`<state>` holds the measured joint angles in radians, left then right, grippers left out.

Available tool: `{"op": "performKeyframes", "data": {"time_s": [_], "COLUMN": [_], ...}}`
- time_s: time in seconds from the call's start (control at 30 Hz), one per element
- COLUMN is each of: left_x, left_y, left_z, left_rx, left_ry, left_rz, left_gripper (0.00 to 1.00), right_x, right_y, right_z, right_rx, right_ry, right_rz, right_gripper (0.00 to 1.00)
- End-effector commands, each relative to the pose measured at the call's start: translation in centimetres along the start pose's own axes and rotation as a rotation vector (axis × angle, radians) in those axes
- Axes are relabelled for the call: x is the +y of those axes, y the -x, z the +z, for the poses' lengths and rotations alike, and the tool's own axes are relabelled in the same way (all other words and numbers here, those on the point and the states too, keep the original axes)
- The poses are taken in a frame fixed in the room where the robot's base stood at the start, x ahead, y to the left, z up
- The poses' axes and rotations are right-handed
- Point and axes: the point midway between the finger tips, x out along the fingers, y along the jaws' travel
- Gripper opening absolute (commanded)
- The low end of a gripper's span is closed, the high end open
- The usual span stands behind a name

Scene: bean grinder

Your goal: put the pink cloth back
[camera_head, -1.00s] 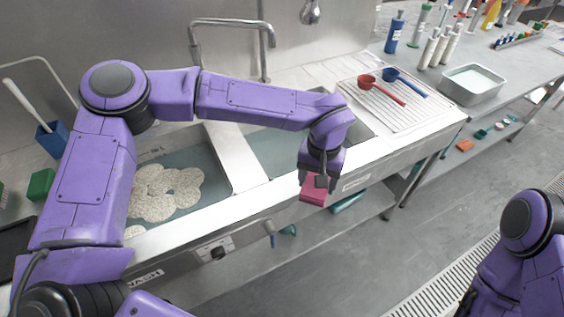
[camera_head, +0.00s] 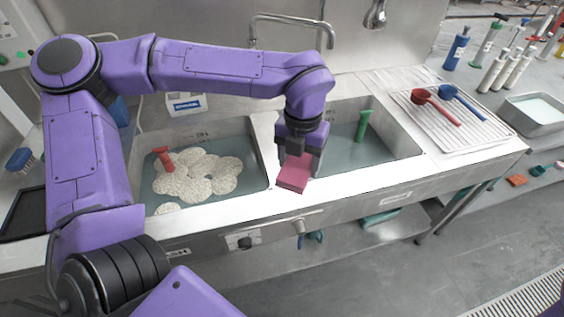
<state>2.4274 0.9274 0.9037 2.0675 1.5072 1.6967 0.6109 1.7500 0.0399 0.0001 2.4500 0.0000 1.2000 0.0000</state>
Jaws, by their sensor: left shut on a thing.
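The pink cloth (camera_head: 293,173) is a small folded block. My left gripper (camera_head: 299,156) points down and is shut on it. The cloth appears over the front rim of the double sink (camera_head: 262,199), near the divider between the two basins. I cannot tell whether it touches the rim. The gripper hides the cloth's upper end. My right gripper is not in view.
The left basin holds foam (camera_head: 200,178) and a red object (camera_head: 163,158). A green object (camera_head: 363,125) stands in the right basin. The ribbed drainboard (camera_head: 455,132) holds a red scoop (camera_head: 422,97) and a blue scoop (camera_head: 449,92). The faucet (camera_head: 331,38) rises behind.

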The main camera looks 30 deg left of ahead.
Motion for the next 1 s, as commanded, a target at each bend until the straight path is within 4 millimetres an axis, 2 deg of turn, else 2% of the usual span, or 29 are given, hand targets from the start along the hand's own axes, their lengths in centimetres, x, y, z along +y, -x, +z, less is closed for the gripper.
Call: {"op": "performKeyframes", "data": {"time_s": [0.1,0.23,0.37,0.63,0.77,1.0], "left_x": [1.0,1.6,1.8,1.9,3.1,6.4], "left_y": [0.4,0.6,0.6,0.6,-0.1,-3.3], "left_z": [-0.9,-1.5,-1.7,-1.5,0.5,6.7], "left_rx": [-0.001,-0.001,0.000,0.001,0.003,0.003], "left_ry": [0.347,0.591,0.682,0.687,0.690,0.688], "left_rz": [-0.001,0.000,0.001,0.001,0.003,0.006], "left_gripper": [0.41,0.41,0.41,0.41,0.41,0.41], "right_x": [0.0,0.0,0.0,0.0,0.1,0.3], "right_y": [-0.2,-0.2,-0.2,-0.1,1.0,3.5], "right_z": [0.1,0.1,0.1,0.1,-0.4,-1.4], "right_rx": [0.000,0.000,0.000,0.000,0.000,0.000], "right_ry": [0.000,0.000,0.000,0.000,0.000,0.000], "right_rz": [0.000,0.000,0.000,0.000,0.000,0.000], "right_gripper": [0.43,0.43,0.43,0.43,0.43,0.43]}}
